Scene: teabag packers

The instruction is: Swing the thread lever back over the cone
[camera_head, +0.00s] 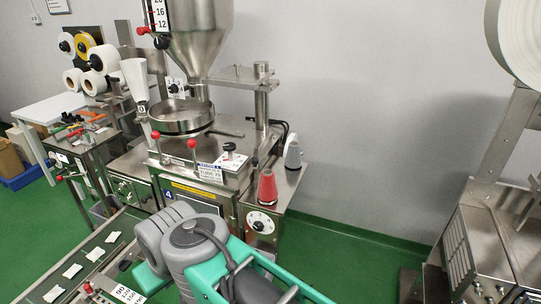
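A red thread cone (267,188) stands upright on the right front part of the steel packing machine's top. A grey-white cone (293,153) stands behind it to the right. A thin upright piece with a dark top (254,170) is just left of the red cone; I cannot tell whether it is the thread lever. No arm is clearly seen lying over the red cone. My grey and teal arm fills the bottom middle, in front of the machine. My gripper is not in view.
Two red-knobbed levers (192,144) stand on the machine's front left, near a round steel pan (181,117). A dial (261,222) is below the red cone. A conveyor with white packets (72,271) runs at lower left. Green floor (350,258) is free to the right.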

